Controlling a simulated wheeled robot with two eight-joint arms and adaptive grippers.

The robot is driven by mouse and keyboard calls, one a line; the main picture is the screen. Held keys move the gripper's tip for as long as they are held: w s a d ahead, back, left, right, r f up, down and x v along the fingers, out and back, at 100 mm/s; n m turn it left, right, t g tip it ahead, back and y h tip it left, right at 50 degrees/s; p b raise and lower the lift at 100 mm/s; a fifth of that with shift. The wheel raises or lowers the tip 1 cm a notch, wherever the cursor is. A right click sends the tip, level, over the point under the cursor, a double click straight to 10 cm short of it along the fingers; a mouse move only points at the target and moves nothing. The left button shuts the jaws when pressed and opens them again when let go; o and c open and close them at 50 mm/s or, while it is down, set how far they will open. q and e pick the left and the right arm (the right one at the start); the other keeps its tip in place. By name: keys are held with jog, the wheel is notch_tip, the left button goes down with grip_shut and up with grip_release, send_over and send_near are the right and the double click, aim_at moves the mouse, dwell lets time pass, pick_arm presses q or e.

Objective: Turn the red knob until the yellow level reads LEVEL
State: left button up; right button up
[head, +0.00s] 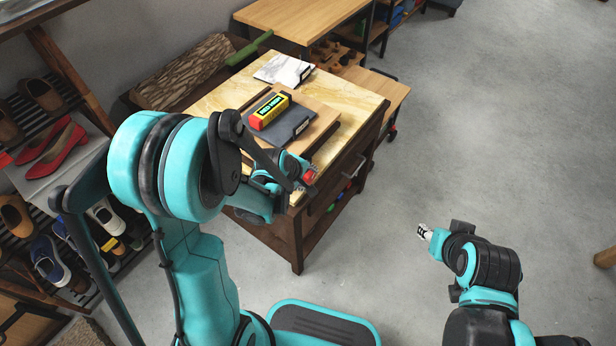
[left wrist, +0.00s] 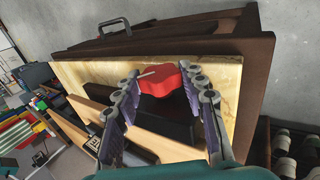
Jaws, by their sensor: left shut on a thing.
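The red knob (head: 310,175) is at the front right corner of the workbench. In the left wrist view the red knob (left wrist: 160,80) sits between my left fingertips. My left gripper (left wrist: 162,77) is shut on it, with a finger on each side. In the head view my own arm hides most of that gripper. The yellow level (head: 270,112) lies on a dark plate (head: 296,121) on the bench. It has a red end and a dark display with green lettering, too small to read surely. My right gripper (head: 424,232) hangs over the floor, away from the bench; its jaws are too small to judge.
The workbench (head: 212,100) has a pale wooden top carrying a wooden board. A shoe rack (head: 75,190) stands at the left and a wooden table (head: 300,15) behind.

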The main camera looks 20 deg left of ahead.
pick_arm(q)
jog(key=shift+s+f+t, duration=0.1)
jog(key=shift+t, duration=0.4)
jog(key=o, duration=1.2)
jog(key=shift+c, duration=0.2)
jog(key=v, duration=1.2)
jog(key=shift+a, duration=0.2)
